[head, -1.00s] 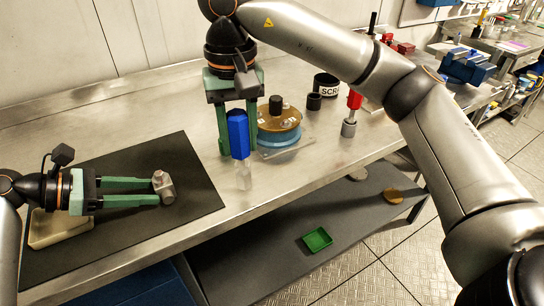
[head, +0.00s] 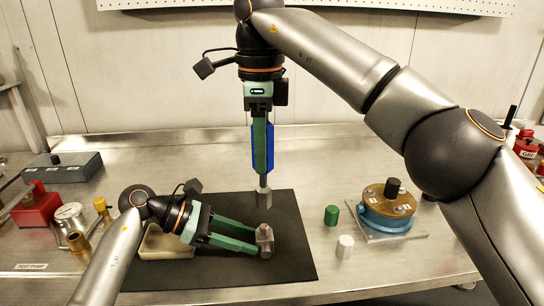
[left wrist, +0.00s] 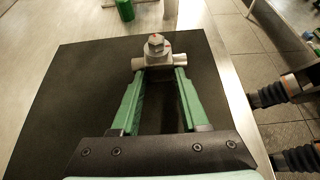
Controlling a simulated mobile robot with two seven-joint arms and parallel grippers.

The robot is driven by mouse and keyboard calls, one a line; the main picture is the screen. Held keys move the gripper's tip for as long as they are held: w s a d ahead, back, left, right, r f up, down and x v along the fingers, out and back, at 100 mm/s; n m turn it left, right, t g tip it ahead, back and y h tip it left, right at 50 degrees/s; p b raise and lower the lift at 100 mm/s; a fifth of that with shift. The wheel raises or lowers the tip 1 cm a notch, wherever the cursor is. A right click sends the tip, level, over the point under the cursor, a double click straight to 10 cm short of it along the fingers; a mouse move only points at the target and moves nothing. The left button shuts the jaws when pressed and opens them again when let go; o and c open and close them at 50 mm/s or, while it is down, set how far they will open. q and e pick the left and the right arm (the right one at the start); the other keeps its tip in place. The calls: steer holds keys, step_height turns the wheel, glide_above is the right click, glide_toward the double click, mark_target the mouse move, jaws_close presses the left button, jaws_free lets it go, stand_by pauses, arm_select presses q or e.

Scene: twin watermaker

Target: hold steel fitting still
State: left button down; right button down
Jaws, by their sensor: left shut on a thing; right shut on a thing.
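The steel fitting (head: 265,238) is a small grey tee over the black mat (head: 295,262). My left gripper (head: 260,245) is shut on it from the left. In the left wrist view the fitting (left wrist: 156,50) sits across the fingertips, with a hex top bearing red marks facing the camera. My right gripper (head: 260,168) points down and is shut on a tool with a blue handle (head: 269,148). The tool's grey steel end (head: 265,199) hangs above and apart from the fitting in the head view. The tool does not show in the left wrist view.
A cream block (head: 165,243) lies beside my left wrist. A green cylinder (head: 331,215), a white cylinder (head: 345,246) and a blue round device with a brown top (head: 388,208) stand to the right.

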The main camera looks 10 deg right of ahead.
mark_target(263, 186)
steer(key=shift+f, duration=1.85)
steer(key=shift+f, duration=1.2)
steer(key=m, duration=0.6)
steer(key=shift+m, duration=0.3)
steer(key=m, duration=0.5)
steer(key=shift+w+m, duration=0.1)
steer(key=shift+m, duration=0.3)
steer(key=m, duration=0.5)
steer(key=shift+m, duration=0.4)
steer(key=m, duration=0.5)
steer(key=shift+d+m, duration=0.1)
steer(key=shift+m, duration=0.3)
steer(key=shift+n, duration=1.2)
steer(key=shift+r, duration=0.1)
